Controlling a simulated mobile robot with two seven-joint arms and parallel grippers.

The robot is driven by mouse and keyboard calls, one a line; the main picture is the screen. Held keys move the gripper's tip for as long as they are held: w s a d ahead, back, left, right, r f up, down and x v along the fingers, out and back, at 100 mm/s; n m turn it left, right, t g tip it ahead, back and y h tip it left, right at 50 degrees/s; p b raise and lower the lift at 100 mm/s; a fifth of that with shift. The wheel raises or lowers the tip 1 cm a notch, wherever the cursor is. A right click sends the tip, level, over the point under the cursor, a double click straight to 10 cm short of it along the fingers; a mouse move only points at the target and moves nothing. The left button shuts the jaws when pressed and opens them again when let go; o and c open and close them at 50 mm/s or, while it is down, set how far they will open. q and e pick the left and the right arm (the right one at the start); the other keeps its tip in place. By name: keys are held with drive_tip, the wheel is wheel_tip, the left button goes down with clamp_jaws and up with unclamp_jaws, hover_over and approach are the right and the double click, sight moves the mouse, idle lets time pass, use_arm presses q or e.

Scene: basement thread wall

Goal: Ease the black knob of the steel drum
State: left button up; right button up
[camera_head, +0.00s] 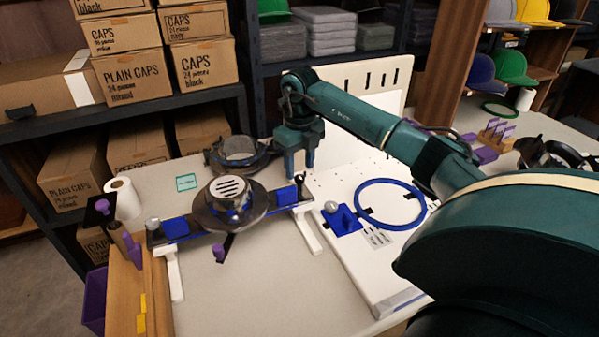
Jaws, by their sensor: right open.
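The steel drum (214,216) sits on a stand with a cross bar on the table, left of centre; a slotted light disc (227,187) shows on top of it. A small black knob (301,180) stands up at the right end of the bar, beside a blue block (287,195). My right gripper (301,172) points down with its two fingers apart, just above or around the knob's top; I cannot tell whether it touches. Nothing shows held in it. My left gripper is not in view.
A white board with a blue hoop (391,204) and a blue block with a silver ball (331,206) lies right of the drum. Another round metal frame (238,150) stands behind. A paper roll (122,198) and wooden post (124,300) are left. The front middle table is clear.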

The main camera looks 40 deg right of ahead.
sight(300, 179)
drive_tip(key=shift+f, duration=1.25)
drive_tip(key=shift+c, duration=0.5)
drive_tip(key=c, duration=0.9)
